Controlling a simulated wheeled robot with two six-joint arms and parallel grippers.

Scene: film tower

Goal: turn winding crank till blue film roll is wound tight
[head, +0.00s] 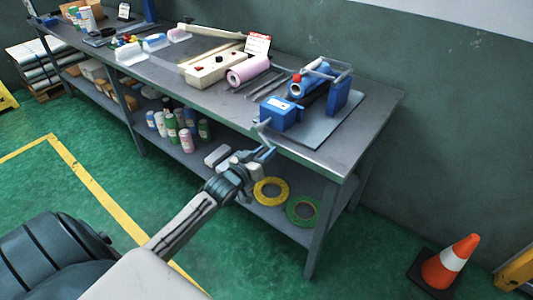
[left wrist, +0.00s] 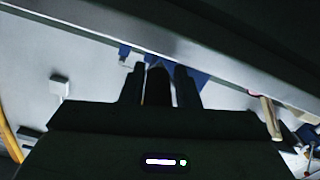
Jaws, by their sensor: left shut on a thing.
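The blue film roll (head: 299,90) lies in the blue winding stand (head: 279,114) on a grey plate at the right end of the workbench. The grey winding crank (head: 261,127) sticks out from the stand's front, over the bench edge. My left gripper (head: 266,152) is at the crank's lower end, in front of the bench edge, and shut on its handle. In the left wrist view, the fingers of my left gripper (left wrist: 161,75) stand on either side of a dark handle (left wrist: 157,90). The fingers hide most of the handle. I cannot tell how tight the roll is. My right gripper is not in view.
A pink roll (head: 247,71) and a cream box (head: 212,68) stand left of the winder on the workbench (head: 376,92). Cans, a yellow ring (head: 270,191) and a green ring (head: 303,211) sit on the lower shelf. A traffic cone (head: 450,264) stands at right.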

